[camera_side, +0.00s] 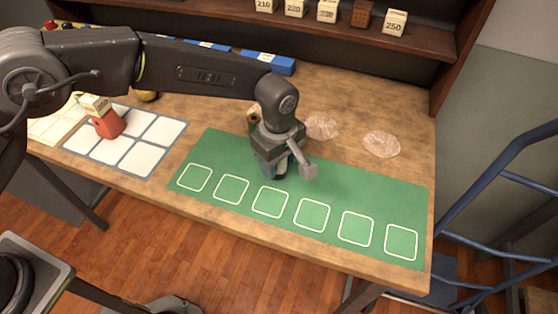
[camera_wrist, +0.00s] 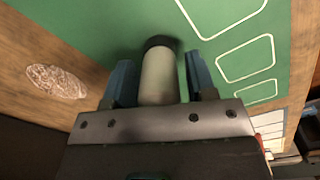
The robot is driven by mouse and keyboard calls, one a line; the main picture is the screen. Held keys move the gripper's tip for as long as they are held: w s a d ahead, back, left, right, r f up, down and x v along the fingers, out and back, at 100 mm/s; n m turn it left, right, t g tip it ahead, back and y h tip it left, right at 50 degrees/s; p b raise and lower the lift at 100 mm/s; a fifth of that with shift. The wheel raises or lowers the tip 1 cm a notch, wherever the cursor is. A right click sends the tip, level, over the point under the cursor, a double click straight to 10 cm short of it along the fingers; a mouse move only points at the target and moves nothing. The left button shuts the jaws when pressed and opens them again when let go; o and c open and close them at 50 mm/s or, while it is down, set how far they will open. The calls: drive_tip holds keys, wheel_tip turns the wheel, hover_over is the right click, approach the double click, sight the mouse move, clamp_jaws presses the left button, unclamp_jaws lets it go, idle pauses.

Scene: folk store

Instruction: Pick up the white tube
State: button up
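The white tube (camera_wrist: 158,78), with a dark end, shows in the wrist view between the two blue fingers of my gripper (camera_wrist: 160,82). The fingers stand on either side of it, with a narrow gap visible at the right. In the side view my gripper (camera_side: 278,172) points down at the green mat (camera_side: 340,190), just above its row of outlined squares. There the tube is mostly hidden by the gripper. I cannot tell whether the tube is touching the mat.
A small brown and dark item (camera_side: 253,121) stands just behind my gripper. Crumpled translucent pieces (camera_side: 381,144) lie behind the mat. A red item (camera_side: 108,124) sits on the white-squared mat (camera_side: 160,132) at left. Blue boxes (camera_side: 268,63) line the back below a shelf. The right mat is clear.

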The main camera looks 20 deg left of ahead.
drive_tip(key=c, duration=0.5)
drive_tip(key=shift+r, duration=0.15)
